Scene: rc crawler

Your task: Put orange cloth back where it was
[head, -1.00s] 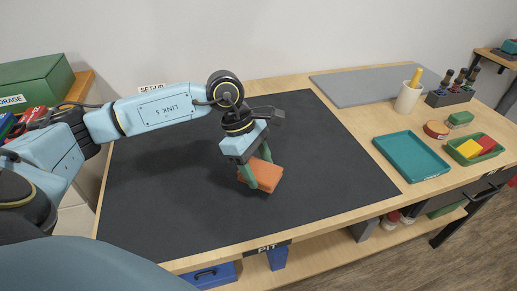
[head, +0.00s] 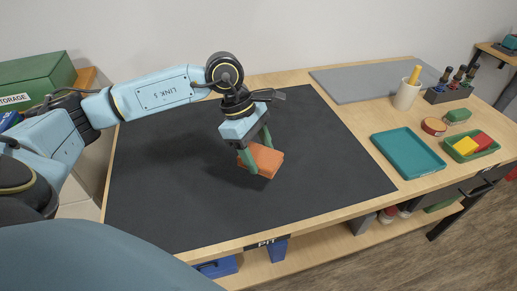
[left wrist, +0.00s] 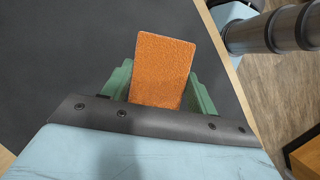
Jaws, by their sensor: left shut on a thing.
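The orange cloth (head: 264,163) is a folded, block-like pad held over the black mat (head: 190,215). My left gripper (head: 254,152) points down with its green fingers shut on the cloth. In the left wrist view the cloth (left wrist: 163,62) stands out between the two green fingers (left wrist: 160,95), with the dark mat behind it. The cloth looks a little above the mat, but the exact gap is hard to tell. My right gripper is not in view.
On the bench's right side are a teal tray (head: 408,168), a green tray (head: 487,151) with yellow and red pieces, a round red-topped item (head: 433,126), a green item (head: 457,115), a white cup (head: 406,97) and a grey board (head: 365,85). The mat around the cloth is clear.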

